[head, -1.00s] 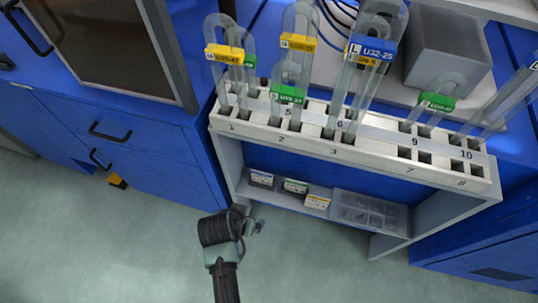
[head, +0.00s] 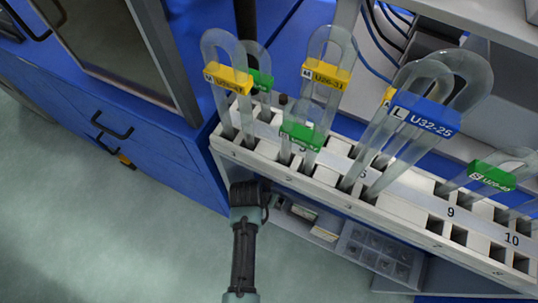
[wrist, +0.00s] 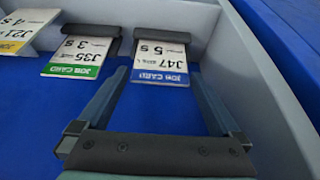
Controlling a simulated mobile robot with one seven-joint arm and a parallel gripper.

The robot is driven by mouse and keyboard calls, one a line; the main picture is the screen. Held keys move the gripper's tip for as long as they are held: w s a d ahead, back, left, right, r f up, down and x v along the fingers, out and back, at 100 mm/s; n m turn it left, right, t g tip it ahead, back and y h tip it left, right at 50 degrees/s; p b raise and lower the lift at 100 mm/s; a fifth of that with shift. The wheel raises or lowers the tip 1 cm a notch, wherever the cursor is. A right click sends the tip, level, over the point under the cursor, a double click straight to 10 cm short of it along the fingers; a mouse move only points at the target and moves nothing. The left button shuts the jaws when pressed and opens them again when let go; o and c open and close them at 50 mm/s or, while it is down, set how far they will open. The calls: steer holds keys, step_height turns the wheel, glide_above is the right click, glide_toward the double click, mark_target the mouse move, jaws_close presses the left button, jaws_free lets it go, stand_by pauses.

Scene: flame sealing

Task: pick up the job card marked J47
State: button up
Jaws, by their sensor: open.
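The job card J47 (wrist: 160,62), white with a blue band and a dark clip at its far end, lies on the blue shelf floor in the wrist view. My gripper (wrist: 159,74) is open and empty, its two fingertips appearing on either side of the card's near end. I cannot tell how high the fingers are above the card. In the head view my wrist (head: 247,200) is at the left front of the rack, and the fingers and J47 cannot be made out there.
The green card J35 (wrist: 78,56) lies left of J47, and yellow card J21 (wrist: 22,32) is further left. A grey wall (wrist: 255,70) rises close on the right. Above the shelf, the slotted rack (head: 325,175) holds several clear U-shaped tubes. A divided clear tray (head: 375,250) sits to the right.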

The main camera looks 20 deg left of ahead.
steer(key=shift+w+f, duration=0.25)
steer(key=shift+f, duration=0.35)
steer(key=c, duration=1.1)
steer(key=shift+o, duration=0.2)
steer(key=shift+r, duration=0.15)
